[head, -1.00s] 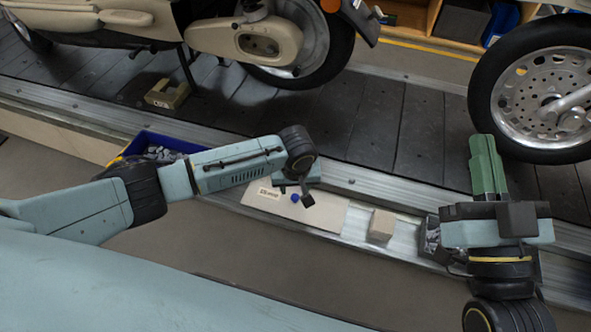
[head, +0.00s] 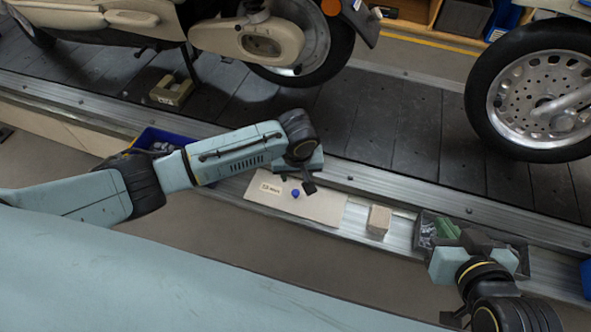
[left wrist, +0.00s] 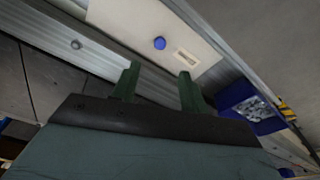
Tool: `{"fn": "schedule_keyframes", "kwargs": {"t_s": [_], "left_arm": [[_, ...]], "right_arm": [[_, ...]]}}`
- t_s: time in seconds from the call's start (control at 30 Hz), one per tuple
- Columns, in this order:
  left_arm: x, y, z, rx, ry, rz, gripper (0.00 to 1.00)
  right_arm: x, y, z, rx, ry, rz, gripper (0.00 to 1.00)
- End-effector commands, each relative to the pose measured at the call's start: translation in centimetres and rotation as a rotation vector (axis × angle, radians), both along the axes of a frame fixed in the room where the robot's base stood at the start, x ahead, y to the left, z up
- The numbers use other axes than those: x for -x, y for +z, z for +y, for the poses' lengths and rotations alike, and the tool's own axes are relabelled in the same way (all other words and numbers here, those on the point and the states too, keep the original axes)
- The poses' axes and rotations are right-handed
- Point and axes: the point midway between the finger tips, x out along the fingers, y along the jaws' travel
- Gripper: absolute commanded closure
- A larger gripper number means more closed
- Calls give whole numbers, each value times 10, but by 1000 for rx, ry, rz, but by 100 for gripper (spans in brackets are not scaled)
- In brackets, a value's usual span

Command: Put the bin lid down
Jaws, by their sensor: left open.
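The bin lid (head: 320,207) is a flat beige panel with a blue knob (head: 295,193) and a white label. It lies on the metal ledge beside the conveyor. It also shows in the left wrist view (left wrist: 125,18), with its knob (left wrist: 160,43) beyond the fingertips. My left gripper (left wrist: 159,71) is open and empty, close to the lid and apart from the knob.
A small wooden block (head: 379,221) stands between lid and grey bin. A blue bin (head: 147,138) with grey parts is left of the lid. Scooters stand on the dark slats (head: 395,125); a front wheel (head: 535,105) is at right. A beige block (head: 172,92) lies near the stand.

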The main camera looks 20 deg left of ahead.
Motion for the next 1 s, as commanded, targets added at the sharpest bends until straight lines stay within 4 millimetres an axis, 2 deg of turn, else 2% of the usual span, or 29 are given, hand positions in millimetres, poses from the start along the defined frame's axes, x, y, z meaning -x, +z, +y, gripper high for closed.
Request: {"fn": "schedule_keyframes", "kwargs": {"t_s": [0.13,0.27,0.37,0.47,0.57,0.8,0.9,1.0], "left_arm": [[12,0,-17,50,-59,-11,56],[40,5,-56,186,-207,-77,56],[61,24,-81,297,-326,-194,56],[74,48,-84,354,-406,-341,56],[86,74,-68,342,-455,-496,56],[113,127,12,99,-509,-757,56],[123,140,37,1,-528,-796,56],[127,148,50,-55,-539,-813,56]], "right_arm": [[3,-3,-2,6,-2,22,100],[3,-3,-2,6,-2,22,100],[2,-3,-1,6,-2,22,100],[2,-3,-1,6,-2,21,100],[2,-3,-1,6,-2,21,100],[2,-3,-1,5,-1,21,100],[2,-3,-1,5,-1,21,100],[2,-3,-1,5,-1,21,100]]}}
